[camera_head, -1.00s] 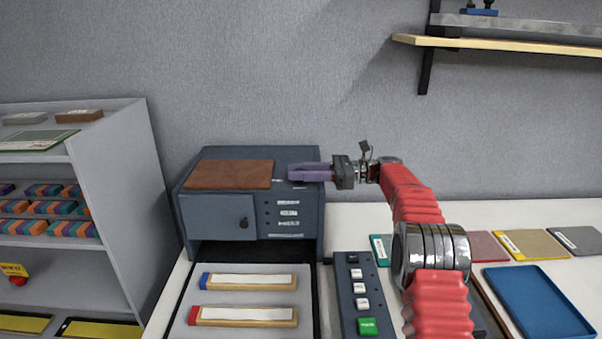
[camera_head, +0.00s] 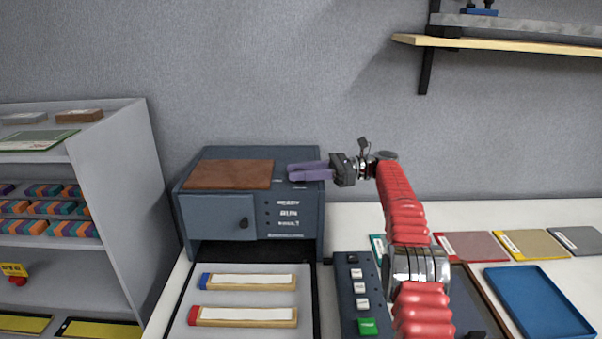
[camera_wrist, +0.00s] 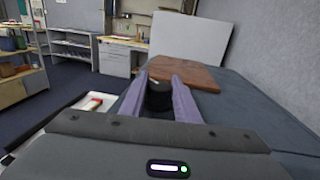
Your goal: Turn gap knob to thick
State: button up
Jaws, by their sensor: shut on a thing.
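A dark blue-grey machine (camera_head: 300,233) stands on the white table, with a brown board (camera_head: 228,174) on its top. In the wrist view a round black knob (camera_wrist: 159,95) with a light pointer mark stands on the machine's top. My gripper (camera_head: 291,171) reaches in from the right over the machine's top right. Its two purple fingers (camera_wrist: 183,98) lie on either side of the knob and are shut on it. The head view does not show the knob clearly behind the fingers. I cannot read any thick or thin label.
In front of the machine, a tray (camera_head: 245,327) holds a blue-ended bar (camera_head: 246,282) and a red-ended bar (camera_head: 243,316). A button panel (camera_head: 359,290) with a green button stands right of it. A blue tray (camera_head: 538,303) lies far right. A grey shelf (camera_head: 125,190) stands left.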

jog(key=shift+r, duration=0.15)
jog(key=o, duration=1)
jog(key=shift+o, duration=0.2)
jog(key=shift+s+a+r+t+h, duration=0.2)
jog(key=shift+a+r+t+h, duration=0.1)
jog(key=shift+r, duration=0.3)
jog(key=shift+s+a+r+t+h, duration=0.2)
jog(key=shift+r+t+h, duration=0.1)
jog(key=shift+r, duration=0.25)
jog(key=s+d+r+n+t+h, duration=0.2)
jog(key=s+n+h, duration=0.15)
jog(key=s, duration=0.65)
jog(key=s+d+r+n+t+h, duration=0.25)
jog(key=s+h, duration=0.25)
jog(key=s, duration=0.4)
jog(key=s+d+f+n+h, duration=0.2)
jog(key=s+d+f+n, duration=0.1)
jog(key=s, duration=0.6)
jog(key=s+d+f+n+t+h, duration=0.1)
jog(key=s+d+f+n+h, duration=0.2)
jog(key=s, duration=0.6)
jog(key=s+d+f+n+t+h, duration=0.1)
jog(key=s+d+f+n+h, duration=0.2)
jog(key=s+d+f, duration=0.3)
jog(key=s+f+n, duration=0.1)
jog(key=s, duration=0.2)
jog(key=shift+d+f, duration=0.25)
